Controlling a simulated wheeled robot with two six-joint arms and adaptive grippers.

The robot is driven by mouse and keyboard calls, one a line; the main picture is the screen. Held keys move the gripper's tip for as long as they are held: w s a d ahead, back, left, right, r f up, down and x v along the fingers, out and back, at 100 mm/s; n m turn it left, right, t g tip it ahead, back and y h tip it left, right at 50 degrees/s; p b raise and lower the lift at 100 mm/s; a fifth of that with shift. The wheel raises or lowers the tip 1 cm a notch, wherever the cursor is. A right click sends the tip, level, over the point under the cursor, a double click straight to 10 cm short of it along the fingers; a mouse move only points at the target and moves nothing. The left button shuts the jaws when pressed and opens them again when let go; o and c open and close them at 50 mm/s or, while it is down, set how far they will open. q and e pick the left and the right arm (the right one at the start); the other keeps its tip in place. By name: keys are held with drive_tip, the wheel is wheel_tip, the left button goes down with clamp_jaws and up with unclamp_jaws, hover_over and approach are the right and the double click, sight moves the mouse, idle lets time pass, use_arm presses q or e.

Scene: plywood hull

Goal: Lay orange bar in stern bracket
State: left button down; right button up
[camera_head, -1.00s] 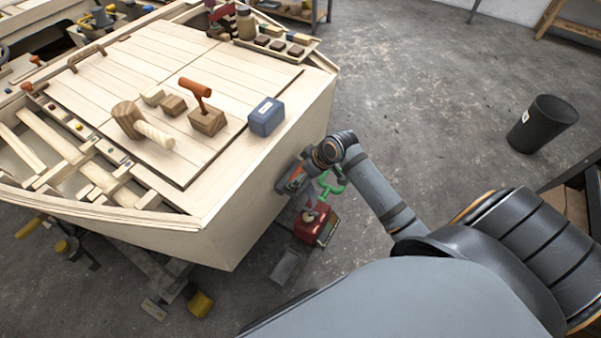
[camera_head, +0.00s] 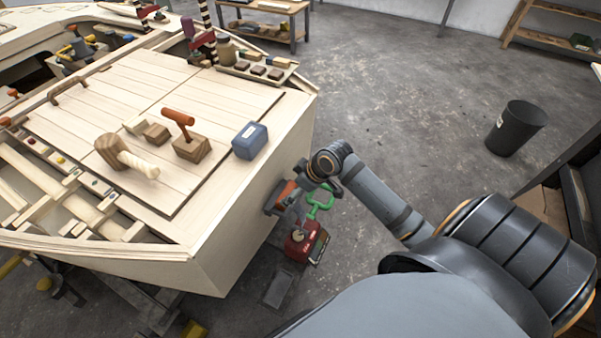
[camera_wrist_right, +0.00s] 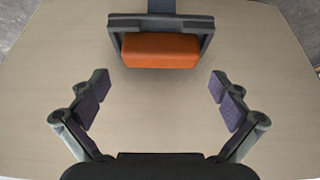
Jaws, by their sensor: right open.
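The orange bar (camera_wrist_right: 160,50) lies in the dark grey stern bracket (camera_wrist_right: 118,29) on the plywood stern face in the right wrist view. The bracket's arms flank the bar's two ends. In the head view the orange bar (camera_head: 286,189) shows only in part, beside my right gripper (camera_head: 292,199). In the wrist view my right gripper (camera_wrist_right: 158,84) is open and empty. Its fingers stand wide apart, below the bar in the picture and clear of it. My left gripper is not in view.
A red box with a green handle (camera_head: 304,242) is below my right gripper. A black bin (camera_head: 515,129) stands on open floor at right.

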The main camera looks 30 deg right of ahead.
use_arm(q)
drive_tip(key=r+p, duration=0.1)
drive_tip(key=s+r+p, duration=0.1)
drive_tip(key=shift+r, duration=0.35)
use_arm(e)
drive_tip(key=v, duration=0.7)
drive_tip(key=shift+r, duration=0.25)
drive_tip(key=shift+s, duration=0.1)
